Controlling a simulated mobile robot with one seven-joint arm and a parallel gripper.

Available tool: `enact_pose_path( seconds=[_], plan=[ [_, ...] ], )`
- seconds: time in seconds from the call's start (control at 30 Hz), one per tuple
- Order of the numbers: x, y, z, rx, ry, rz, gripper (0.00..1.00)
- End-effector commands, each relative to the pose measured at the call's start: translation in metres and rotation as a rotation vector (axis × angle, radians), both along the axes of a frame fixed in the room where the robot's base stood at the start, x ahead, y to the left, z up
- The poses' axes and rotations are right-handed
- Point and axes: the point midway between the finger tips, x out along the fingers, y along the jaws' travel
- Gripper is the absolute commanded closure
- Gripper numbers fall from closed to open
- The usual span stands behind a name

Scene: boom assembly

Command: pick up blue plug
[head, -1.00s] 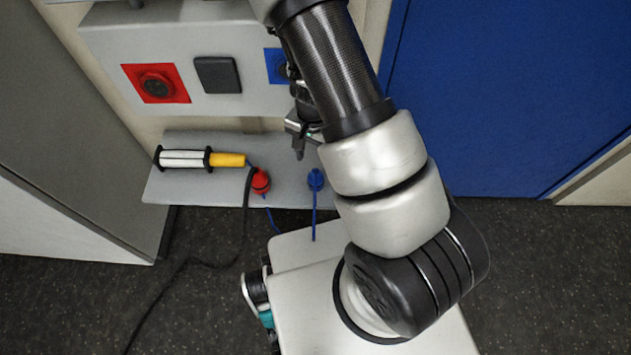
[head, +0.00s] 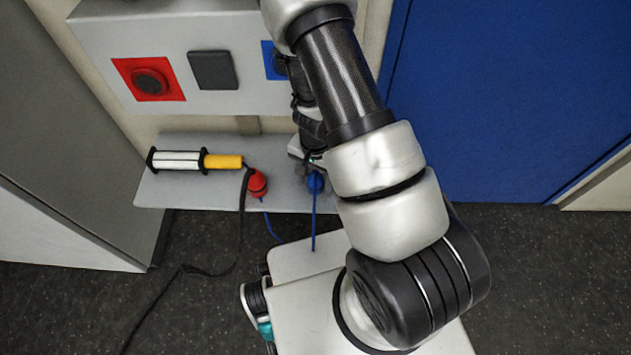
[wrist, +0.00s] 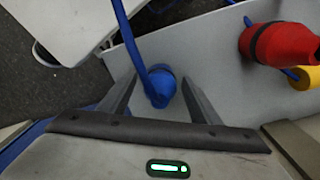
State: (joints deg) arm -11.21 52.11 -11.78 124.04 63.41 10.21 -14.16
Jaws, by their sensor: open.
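The blue plug (head: 315,182) sits on the grey shelf (head: 285,195), with a blue cable running from it toward the front. It also shows in the wrist view (wrist: 160,86), between the two fingers. My gripper (wrist: 158,90) is open, with one finger on each side of the plug. I cannot tell whether either finger touches it. In the head view my gripper (head: 308,168) is at the plug, partly hidden behind my arm.
A white and yellow lamp-like cylinder (head: 195,160) lies further left. Above the shelf, a grey box (head: 215,105) carries a red socket (head: 149,80) and a blue socket (head: 273,61).

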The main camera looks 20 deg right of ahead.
Motion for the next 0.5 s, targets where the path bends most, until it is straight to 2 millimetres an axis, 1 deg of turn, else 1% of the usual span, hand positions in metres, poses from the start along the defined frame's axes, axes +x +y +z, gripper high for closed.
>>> enact_pose_path(
  seconds=[0.03,0.27,0.3,0.33,0.5],
  plan=[
    [0.0001,0.0001,0.0002,0.000,0.000,0.000,0.48],
    [0.0001,0.0000,0.0003,0.000,0.000,0.000,0.87],
    [0.0001,0.0000,0.0003,0.000,0.000,0.000,0.93],
    [0.0001,0.0000,0.0003,0.000,0.000,0.000,0.97],
    [0.0003,0.0000,0.0006,0.000,0.000,0.000,0.97]
  ],
)
